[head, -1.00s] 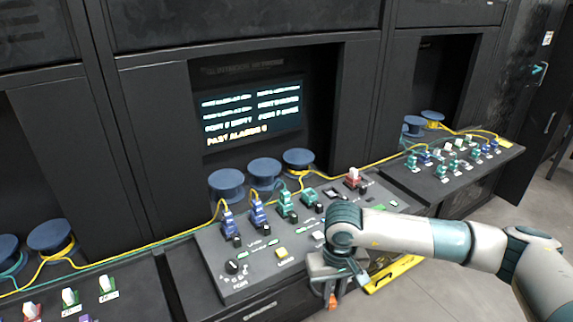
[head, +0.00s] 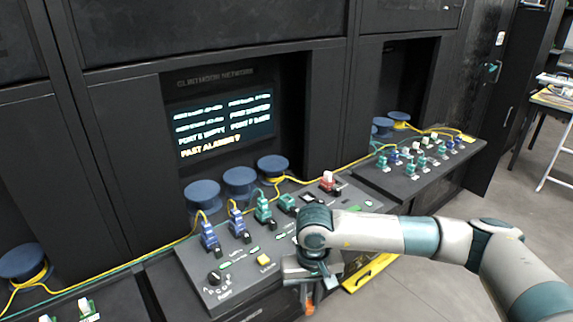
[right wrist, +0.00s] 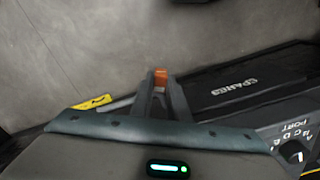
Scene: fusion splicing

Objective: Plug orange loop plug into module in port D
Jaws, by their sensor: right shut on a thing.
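My right gripper (head: 309,290) is in front of the console's front edge in the head view, pointing down. It is shut on a small orange plug (head: 309,304). In the right wrist view the orange plug (right wrist: 161,77) shows between the fingertips (right wrist: 160,88), with floor behind it. The console (head: 215,292) carries a row of modules: two blue ones (head: 209,236), a teal one (head: 263,209), another teal one (head: 287,203) and a red-and-white one (head: 328,181). My right wrist hides part of the row and panel, so I cannot make out port D. My left gripper is out of view.
Blue spools (head: 240,182) stand behind the modules, with yellow cable running along them. A lit screen (head: 225,124) is above. A dial (head: 214,279) and yellow button (head: 264,260) are on the panel. Open floor is at right.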

